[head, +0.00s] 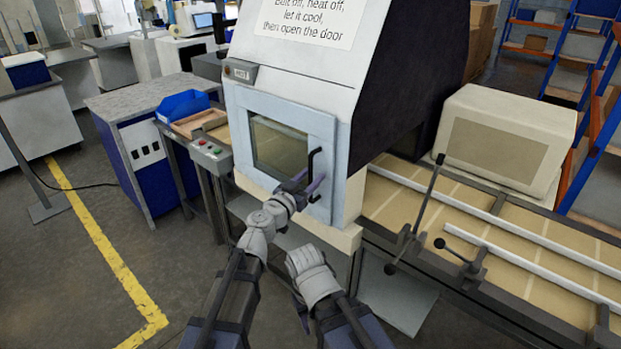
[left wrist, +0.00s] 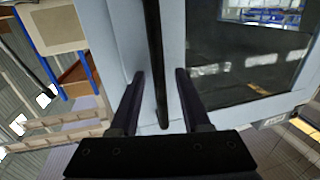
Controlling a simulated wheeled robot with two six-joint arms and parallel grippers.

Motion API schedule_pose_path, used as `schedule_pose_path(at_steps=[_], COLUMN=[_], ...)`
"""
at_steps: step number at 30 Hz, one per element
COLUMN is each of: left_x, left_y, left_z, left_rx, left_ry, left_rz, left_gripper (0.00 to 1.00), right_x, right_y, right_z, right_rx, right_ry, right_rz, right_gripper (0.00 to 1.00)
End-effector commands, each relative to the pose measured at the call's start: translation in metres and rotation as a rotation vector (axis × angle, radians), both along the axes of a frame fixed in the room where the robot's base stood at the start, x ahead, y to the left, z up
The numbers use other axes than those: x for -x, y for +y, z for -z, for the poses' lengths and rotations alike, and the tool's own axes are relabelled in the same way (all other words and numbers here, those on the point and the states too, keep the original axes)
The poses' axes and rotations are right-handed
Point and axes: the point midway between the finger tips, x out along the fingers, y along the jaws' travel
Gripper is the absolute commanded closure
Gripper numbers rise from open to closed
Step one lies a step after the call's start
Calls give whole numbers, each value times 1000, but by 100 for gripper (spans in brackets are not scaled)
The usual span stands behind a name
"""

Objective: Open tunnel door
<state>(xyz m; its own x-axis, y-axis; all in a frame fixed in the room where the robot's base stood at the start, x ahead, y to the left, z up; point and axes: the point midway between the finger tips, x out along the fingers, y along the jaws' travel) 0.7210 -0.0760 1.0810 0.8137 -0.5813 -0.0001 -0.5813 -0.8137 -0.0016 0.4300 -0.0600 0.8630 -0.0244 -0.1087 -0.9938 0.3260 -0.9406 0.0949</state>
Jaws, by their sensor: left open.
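The tunnel door (head: 322,129) is a light grey-blue framed panel with a window (head: 279,146) on the front of the white tunnel machine (head: 293,57). It looks shut. Its black bar handle (head: 311,172) is on the right side of the frame. My left gripper (head: 312,184) is at the handle in the head view. In the left wrist view the handle (left wrist: 155,60) runs between the two open fingers of my left gripper (left wrist: 158,75), with gaps on both sides. My right arm is low in the head view, and its fingers are not clearly seen.
A sign on the machine reads belt off, heat off, let it cool, then open the door. A control box (head: 210,152) with buttons stands left of the door. A conveyor (head: 400,208) with black levers (head: 428,195) runs to the right. Floor is free at left.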

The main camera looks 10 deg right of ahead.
Motion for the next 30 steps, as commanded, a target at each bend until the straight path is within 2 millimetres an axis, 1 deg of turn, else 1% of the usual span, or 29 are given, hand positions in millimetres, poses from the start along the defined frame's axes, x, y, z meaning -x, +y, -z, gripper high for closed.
schedule_pose_path(at_steps=[3, 15, 16, 30], left_x=[1, 1, 1, 1], left_y=[0, 0, 0, 0], left_z=[0, 0, 0, 0], left_rx=[0, 0, 0, 0], left_ry=[0, 0, 0, 0], left_rz=[0, 0, 0, 0], left_gripper=[53, 98, 100, 100], right_x=[0, 0, 0, 0], right_y=[0, 0, 0, 0], right_z=[0, 0, 0, 0], right_rx=[0, 0, 0, 0], right_ry=[0, 0, 0, 0], right_rz=[0, 0, 0, 0], right_gripper=[50, 50, 50, 50])
